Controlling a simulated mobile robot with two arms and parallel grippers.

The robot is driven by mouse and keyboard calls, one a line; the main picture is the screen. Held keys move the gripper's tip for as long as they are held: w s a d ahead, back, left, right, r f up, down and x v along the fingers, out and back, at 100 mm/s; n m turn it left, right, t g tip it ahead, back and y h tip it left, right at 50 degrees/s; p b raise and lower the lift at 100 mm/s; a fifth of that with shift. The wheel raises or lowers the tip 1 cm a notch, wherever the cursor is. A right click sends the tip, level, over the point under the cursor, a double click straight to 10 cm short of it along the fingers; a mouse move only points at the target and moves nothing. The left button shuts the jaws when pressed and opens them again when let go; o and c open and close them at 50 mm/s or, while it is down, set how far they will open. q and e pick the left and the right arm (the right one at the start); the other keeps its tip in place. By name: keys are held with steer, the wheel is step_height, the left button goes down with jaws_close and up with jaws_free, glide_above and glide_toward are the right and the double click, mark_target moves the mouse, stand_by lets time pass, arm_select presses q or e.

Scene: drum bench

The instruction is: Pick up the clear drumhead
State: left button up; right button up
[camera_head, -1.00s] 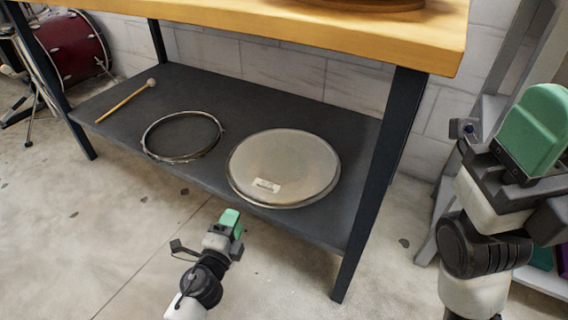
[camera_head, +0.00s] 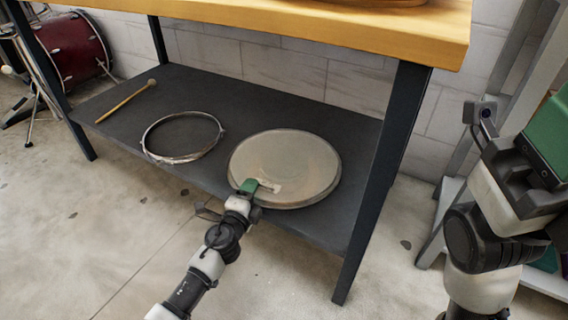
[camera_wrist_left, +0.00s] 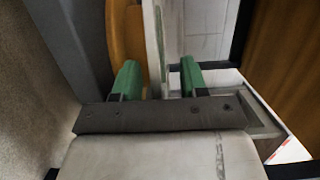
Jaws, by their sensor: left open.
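The clear drumhead (camera_head: 290,160) is a translucent round disc with a pale label, lying on the dark lower shelf (camera_head: 220,95) under the bench. My left gripper (camera_head: 248,186) is at its front-left edge. In the left wrist view, the green fingers of my left gripper (camera_wrist_left: 158,78) are open, one on each side of a thin pale edge that looks like the drumhead (camera_wrist_left: 154,40). A gap shows between the edge and the right finger. An orange-brown piece is beside the edge, behind the left finger. My right gripper (camera_head: 548,130) is cut off at the right border; its fingertips are unclear.
A metal hoop (camera_head: 165,158) lies left of the drumhead, and a mallet (camera_head: 125,102) lies farther left. The bench's wooden top (camera_head: 300,20) is above the shelf, with a dark leg (camera_head: 385,175) to the right. A red drum (camera_head: 75,48) stands at the far left.

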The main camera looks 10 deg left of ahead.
arm_select(q)
steer(key=shift+w, duration=0.2)
jaws_close()
steer(key=shift+r, duration=0.1)
